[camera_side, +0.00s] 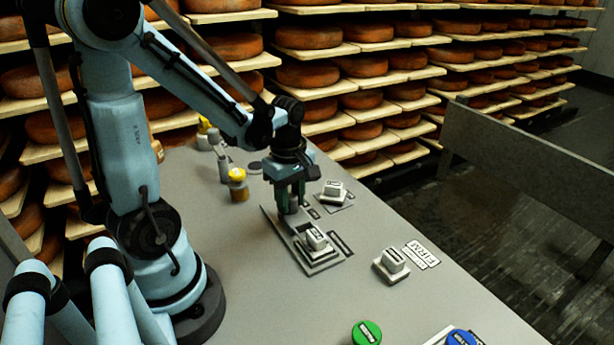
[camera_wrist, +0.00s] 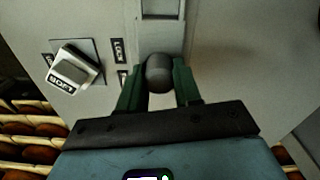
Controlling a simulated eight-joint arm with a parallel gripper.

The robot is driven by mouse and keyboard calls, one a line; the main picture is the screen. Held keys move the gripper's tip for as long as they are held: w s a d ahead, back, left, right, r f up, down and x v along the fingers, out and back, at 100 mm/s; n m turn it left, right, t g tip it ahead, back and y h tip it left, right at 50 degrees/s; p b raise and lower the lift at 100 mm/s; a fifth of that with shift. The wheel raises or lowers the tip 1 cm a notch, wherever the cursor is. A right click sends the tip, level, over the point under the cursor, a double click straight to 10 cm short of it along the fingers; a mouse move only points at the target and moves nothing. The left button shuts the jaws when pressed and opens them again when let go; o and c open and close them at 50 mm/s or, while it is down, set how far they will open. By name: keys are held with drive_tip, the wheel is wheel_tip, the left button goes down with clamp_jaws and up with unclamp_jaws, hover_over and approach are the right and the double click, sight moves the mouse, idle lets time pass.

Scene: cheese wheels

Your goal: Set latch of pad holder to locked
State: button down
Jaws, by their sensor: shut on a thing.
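The pad holder (camera_side: 322,267) is a grey plate on the table, with a white block-shaped pad (camera_side: 316,238) seated toward its near end. Its latch has a dark rounded knob (camera_wrist: 159,72) at the far end of the plate. My gripper (camera_side: 291,207) points down over that end; its green fingers close on the knob from both sides. In the wrist view, a label reading LOCK (camera_wrist: 118,51) lies left of the plate, farther up the picture than the knob. A second dark label (camera_wrist: 123,78), not readable, lies level with the knob.
A pad marked SOFT (camera_wrist: 70,75) sits on a dark square beside the holder. Another pad (camera_side: 391,264) lies near the FIRM label (camera_side: 421,255). A yellow-capped jar (camera_side: 238,185) stands behind left. Green (camera_side: 366,332) and blue (camera_side: 460,338) discs are at the front.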

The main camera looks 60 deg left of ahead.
drive_tip(key=c, duration=0.8)
unclamp_jaws()
drive_tip(key=shift+d, duration=0.15)
drive_tip(key=shift+r, duration=0.1)
drive_tip(key=shift+r, duration=5.95)
drive_tip(key=d+m+t, duration=0.2)
drive_tip(key=d+m, duration=0.1)
drive_tip(key=m, duration=0.3)
drive_tip(key=w+d+f+m+t, duration=0.1)
drive_tip(key=d+m+t, duration=0.1)
drive_tip(key=d+m, duration=0.2)
drive_tip(key=w+d+f+m+t, duration=0.1)
drive_tip(key=d+m+t, duration=0.2)
drive_tip(key=m, duration=0.7)
drive_tip(key=shift+d+f, duration=0.15)
